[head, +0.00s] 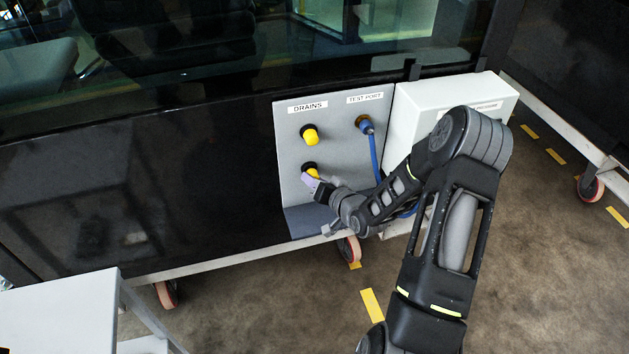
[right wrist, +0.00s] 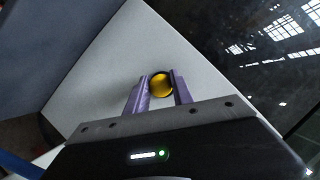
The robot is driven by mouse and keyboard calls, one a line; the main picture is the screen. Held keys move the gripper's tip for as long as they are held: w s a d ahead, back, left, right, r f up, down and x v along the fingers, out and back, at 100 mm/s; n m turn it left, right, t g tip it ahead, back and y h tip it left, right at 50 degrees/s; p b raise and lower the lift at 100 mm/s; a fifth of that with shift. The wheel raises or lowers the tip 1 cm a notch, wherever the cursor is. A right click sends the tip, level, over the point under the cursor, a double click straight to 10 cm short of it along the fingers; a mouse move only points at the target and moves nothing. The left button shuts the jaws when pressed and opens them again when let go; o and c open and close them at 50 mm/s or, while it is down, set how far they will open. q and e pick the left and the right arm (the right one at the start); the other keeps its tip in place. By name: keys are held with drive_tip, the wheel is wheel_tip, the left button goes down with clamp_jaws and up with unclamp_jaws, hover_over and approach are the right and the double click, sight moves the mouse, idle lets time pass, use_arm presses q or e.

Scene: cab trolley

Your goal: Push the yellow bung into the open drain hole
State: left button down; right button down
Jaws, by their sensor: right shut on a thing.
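A grey panel (head: 338,190) marked DRAINS and TEST PORT stands on the dark trolley side. A yellow bung (head: 310,136) sits in the upper drain hole. A second yellow bung (head: 312,172) is at the lower drain hole, its end against a dark ring. My right gripper (head: 309,178) is shut on this lower bung; in the right wrist view the bung (right wrist: 161,85) shows between the two purple fingers (right wrist: 160,92). How deep the bung sits in the hole cannot be told. My left gripper is not in view.
A blue hose (head: 373,152) hangs from the test port, to the right of the drains. A white box (head: 420,105) sits right of the panel, partly behind my arm. A white stand (head: 65,318) is at the lower left.

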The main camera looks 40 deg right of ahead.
drive_tip(key=shift+w+d, duration=0.15)
drive_tip(key=shift+w, duration=0.25)
drive_tip(key=c, duration=1)
unclamp_jaws()
drive_tip(key=shift+s, duration=0.1)
drive_tip(key=b+v, duration=0.2)
drive_tip(key=v, duration=0.5)
drive_tip(key=shift+s+r, duration=0.1)
drive_tip(key=shift+s, duration=0.15)
drive_tip(key=shift+o, duration=0.5)
drive_tip(key=o, duration=0.9)
